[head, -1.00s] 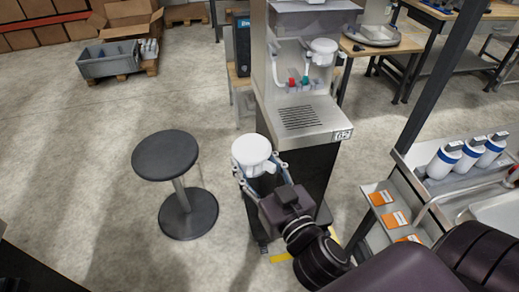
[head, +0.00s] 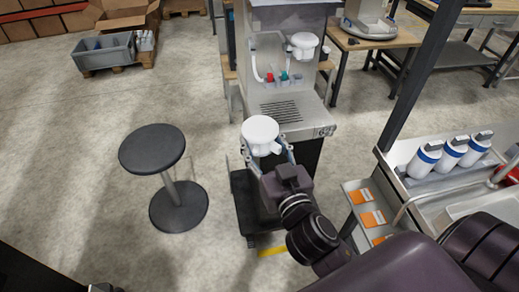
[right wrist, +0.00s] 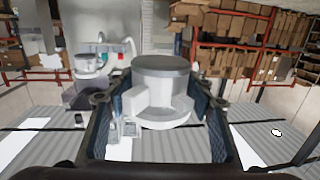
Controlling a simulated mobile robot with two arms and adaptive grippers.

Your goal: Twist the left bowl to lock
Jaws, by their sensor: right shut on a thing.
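My right gripper (head: 265,150) is shut on a white bowl (head: 261,131). In the right wrist view the bowl (right wrist: 160,98) sits between the two dark fingers, its grey round face up. The bowl is in the air in front of the dispenser (head: 292,75), apart from it. A second white bowl (head: 303,42) is mounted on the right side of the dispenser's face. The left side there shows a white tube (head: 256,62) and no bowl. A red and a green part sit low between these places. My left gripper does not show.
A black round stool (head: 152,150) stands left of the dispenser. On the right, a rack (head: 395,180) holds white-and-blue bottles (head: 424,160) and orange cards, with a dark post (head: 425,75) rising beside it. Open floor lies at the left.

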